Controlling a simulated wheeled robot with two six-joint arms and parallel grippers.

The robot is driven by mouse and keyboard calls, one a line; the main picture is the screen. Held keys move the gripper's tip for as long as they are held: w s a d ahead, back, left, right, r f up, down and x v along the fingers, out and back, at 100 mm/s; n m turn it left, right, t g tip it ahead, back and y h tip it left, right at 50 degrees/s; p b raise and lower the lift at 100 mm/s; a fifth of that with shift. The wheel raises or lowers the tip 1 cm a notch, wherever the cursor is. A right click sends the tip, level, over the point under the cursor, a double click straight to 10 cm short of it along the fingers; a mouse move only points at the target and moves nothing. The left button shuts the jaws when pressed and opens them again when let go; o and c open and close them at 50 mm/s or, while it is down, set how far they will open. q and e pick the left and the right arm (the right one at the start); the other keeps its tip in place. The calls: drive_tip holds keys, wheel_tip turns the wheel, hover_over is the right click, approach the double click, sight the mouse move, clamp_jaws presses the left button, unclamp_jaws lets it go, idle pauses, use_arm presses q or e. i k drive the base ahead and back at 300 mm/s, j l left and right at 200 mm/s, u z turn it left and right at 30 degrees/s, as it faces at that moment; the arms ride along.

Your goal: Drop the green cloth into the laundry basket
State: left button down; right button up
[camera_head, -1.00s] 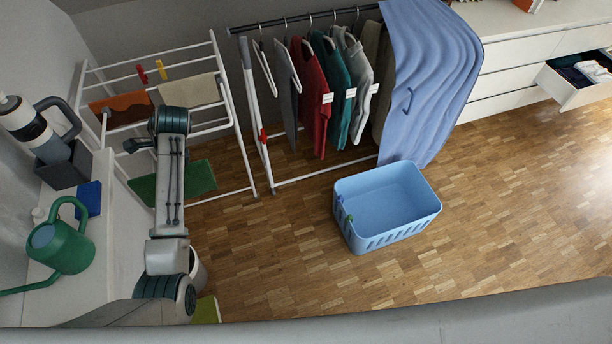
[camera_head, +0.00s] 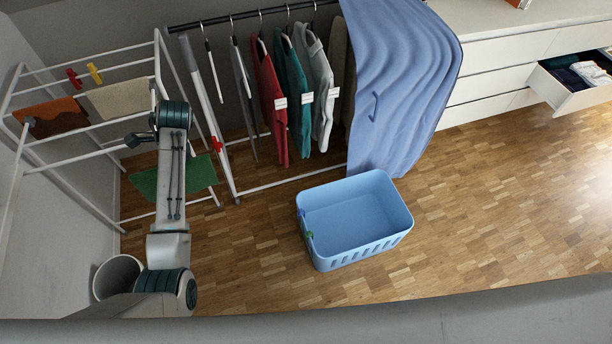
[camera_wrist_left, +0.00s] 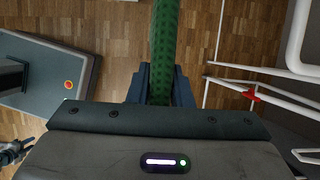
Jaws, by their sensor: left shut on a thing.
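The green cloth (camera_head: 200,173) hangs partly behind my left arm in the head view, beside the drying rack. In the left wrist view the cloth (camera_wrist_left: 165,45) is a narrow green strip between the fingers of my left gripper (camera_wrist_left: 162,88), which is shut on it. In the head view the fingers are hidden by the arm. The light-blue laundry basket (camera_head: 372,247) stands upright on the floor, to the right of the cloth and apart from it. Its visible inside is empty.
A white drying rack (camera_head: 92,142) holds an orange cloth (camera_head: 55,116) and a beige cloth (camera_head: 118,98). A garment rail (camera_head: 255,15) with clothes and a blue sheet (camera_head: 400,80) stands behind the basket. A white bin (camera_head: 117,275) is at lower left. Floor right of the basket is clear.

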sight(339, 219)
drive_tip(key=i+l, duration=0.15)
drive_tip(key=l, duration=0.25)
drive_tip(key=i+l, duration=0.15)
drive_tip(key=l, duration=0.2)
drive_tip(key=i+l, duration=0.1)
drive_tip(key=l, duration=0.3)
drive_tip(key=i+l, duration=0.15)
drive_tip(key=l, duration=0.25)
drive_tip(key=i+l, duration=0.15)
drive_tip(key=l, duration=0.25)
drive_tip(key=i+l, duration=0.15)
drive_tip(key=l, duration=0.2)
drive_tip(key=i+l, duration=0.1)
drive_tip(key=l, duration=0.3)
